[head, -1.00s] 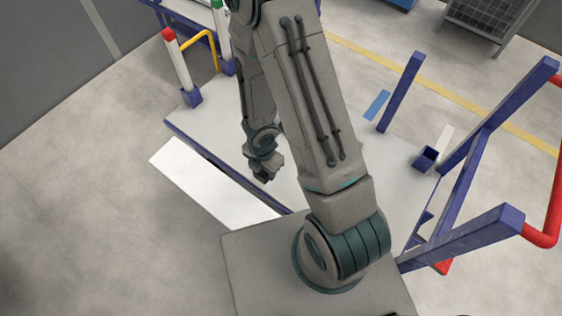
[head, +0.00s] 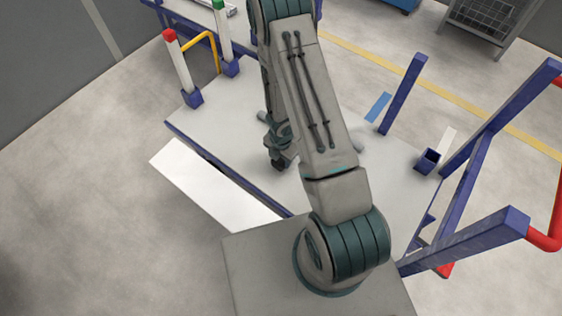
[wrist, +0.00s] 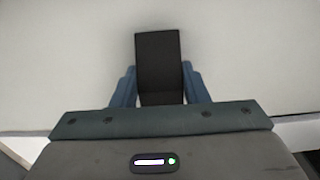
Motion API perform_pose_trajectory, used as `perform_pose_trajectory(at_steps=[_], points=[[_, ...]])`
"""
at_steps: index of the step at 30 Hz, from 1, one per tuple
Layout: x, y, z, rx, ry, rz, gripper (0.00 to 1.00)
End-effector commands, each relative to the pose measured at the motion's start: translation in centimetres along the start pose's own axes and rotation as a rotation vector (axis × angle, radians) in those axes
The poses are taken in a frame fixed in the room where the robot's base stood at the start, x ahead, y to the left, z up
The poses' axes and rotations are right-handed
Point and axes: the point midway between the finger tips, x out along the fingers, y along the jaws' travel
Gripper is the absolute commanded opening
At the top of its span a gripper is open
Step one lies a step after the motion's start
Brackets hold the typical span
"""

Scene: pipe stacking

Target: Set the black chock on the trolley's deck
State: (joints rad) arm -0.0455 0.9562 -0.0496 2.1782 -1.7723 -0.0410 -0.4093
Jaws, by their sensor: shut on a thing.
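The black chock (wrist: 158,62) is held between the blue fingers of my gripper (wrist: 160,88) in the wrist view. In the head view my gripper (head: 279,163) points down over the trolley's pale grey deck (head: 215,128), near its front-left edge. The chock is a small dark shape at the fingertips there. In the wrist view the pale surface lies behind the chock. I cannot tell whether the chock touches the deck or hangs just above it.
Red-capped (head: 179,68) and green-capped (head: 224,38) posts stand at the deck's far-left side. A blue post (head: 402,93) and blue socket (head: 428,160) stand at right. Grey rounded ends (head: 357,146) show beside my arm. Deck left of my gripper is clear.

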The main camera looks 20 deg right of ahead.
Motion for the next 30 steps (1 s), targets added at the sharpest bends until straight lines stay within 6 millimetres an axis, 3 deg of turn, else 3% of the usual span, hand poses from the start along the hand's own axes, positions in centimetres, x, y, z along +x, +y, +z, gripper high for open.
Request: perform_pose_trajectory(at_steps=[2,14,15,17,30], points=[[1.15,0.02,0.0,0.002,0.001,0.001,0.16],[1.45,0.01,-0.02,0.0,0.0,0.0,0.16],[1.46,0.01,-0.02,0.0,0.0,0.0,0.43],[1.34,0.01,-0.02,0.0,0.0,0.0,0.6],[0.47,0.03,-0.04,-0.001,0.0,0.0,0.62]])
